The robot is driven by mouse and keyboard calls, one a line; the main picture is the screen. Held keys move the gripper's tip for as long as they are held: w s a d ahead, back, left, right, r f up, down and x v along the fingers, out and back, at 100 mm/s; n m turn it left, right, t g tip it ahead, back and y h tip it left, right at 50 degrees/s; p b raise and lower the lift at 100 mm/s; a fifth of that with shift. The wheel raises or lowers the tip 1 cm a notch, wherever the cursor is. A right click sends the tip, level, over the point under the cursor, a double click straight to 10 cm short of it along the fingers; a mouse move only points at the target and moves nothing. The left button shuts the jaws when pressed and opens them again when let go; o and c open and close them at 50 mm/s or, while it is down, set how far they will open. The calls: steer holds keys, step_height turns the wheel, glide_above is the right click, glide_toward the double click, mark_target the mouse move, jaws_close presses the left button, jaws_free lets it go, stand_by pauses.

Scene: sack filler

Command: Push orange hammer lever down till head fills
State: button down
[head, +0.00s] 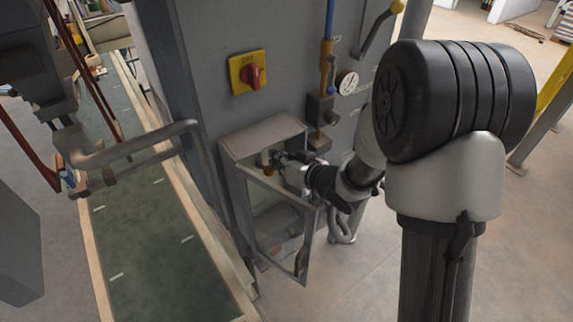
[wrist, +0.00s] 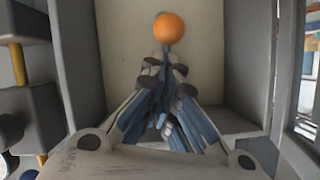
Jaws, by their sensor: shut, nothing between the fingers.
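The orange ball knob (wrist: 168,28), which I take to be the end of the hammer lever, shows in the wrist view against the pale back wall of a cabinet. My gripper (wrist: 166,62) is shut and empty, its fingertips just below the knob in the picture. I cannot tell whether they touch it. The lever's arm is hidden behind my fingers. In the head view my gripper (head: 278,159) reaches into the upper part of the small open grey cabinet (head: 262,136). A filling head is not clearly visible.
The cabinet's framed door (head: 308,240) stands open beside my arm. A red switch on a yellow plate (head: 249,73) is above. A gauge (head: 347,82) and valve pipe (head: 327,75) are close to the right. A green conveyor (head: 150,240) runs at left.

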steer(key=shift+w+a+f, duration=0.15)
steer(key=shift+w+a, duration=0.15)
steer(key=shift+w, duration=0.05)
steer(key=shift+f, duration=0.1)
steer(key=shift+s+d+f+b, duration=0.2)
steer(key=shift+s+b, duration=0.05)
steer(key=shift+b, duration=0.9)
